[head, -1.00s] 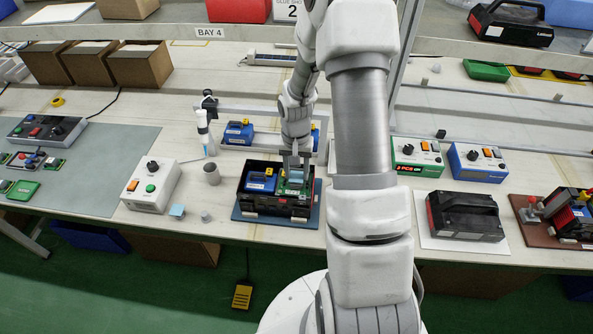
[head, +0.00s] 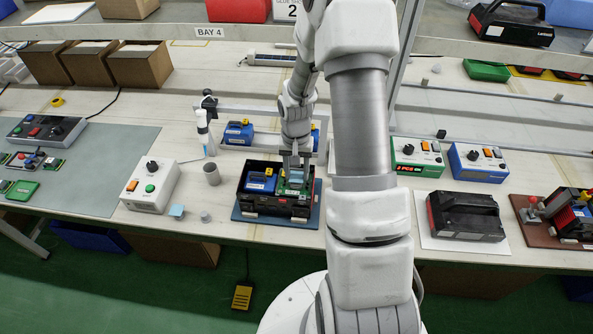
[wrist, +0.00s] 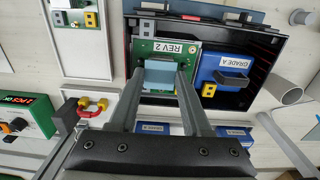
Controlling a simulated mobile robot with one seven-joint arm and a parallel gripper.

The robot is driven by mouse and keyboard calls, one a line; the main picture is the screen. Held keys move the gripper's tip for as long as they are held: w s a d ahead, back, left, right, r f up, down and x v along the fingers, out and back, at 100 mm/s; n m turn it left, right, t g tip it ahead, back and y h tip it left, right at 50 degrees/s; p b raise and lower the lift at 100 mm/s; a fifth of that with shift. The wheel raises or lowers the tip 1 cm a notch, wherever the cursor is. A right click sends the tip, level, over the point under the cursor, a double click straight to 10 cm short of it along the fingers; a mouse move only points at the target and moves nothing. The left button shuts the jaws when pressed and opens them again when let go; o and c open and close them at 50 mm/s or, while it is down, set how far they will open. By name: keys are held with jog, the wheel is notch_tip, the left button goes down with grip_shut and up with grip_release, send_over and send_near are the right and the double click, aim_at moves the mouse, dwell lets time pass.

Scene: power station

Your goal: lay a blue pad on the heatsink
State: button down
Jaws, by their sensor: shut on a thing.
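My gripper (wrist: 160,74) is shut on a light blue pad (wrist: 159,76), held between its two fingertips. The pad is over the green board (wrist: 190,62) marked REV 2, inside a black open case (wrist: 268,50). The heatsink cannot be made out apart from the pad; the pad covers that part of the board. I cannot tell whether the pad touches what is below it. In the head view my gripper (head: 295,160) reaches down into the case (head: 272,205) at its right half.
A blue GRADE A block (wrist: 223,77) sits in the case beside the board. A grey cylinder (head: 212,174), a white control box (head: 151,186) and a small light blue block (head: 177,211) are left of the case. A green meter box (head: 417,157) stands right of my arm.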

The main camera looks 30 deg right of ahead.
jog(key=shift+f+b, duration=0.35)
jog(key=shift+f, duration=0.15)
grip_release()
dwell(0.6)
jog(key=shift+r+p, duration=1.85)
jog(key=shift+r, duration=1.15)
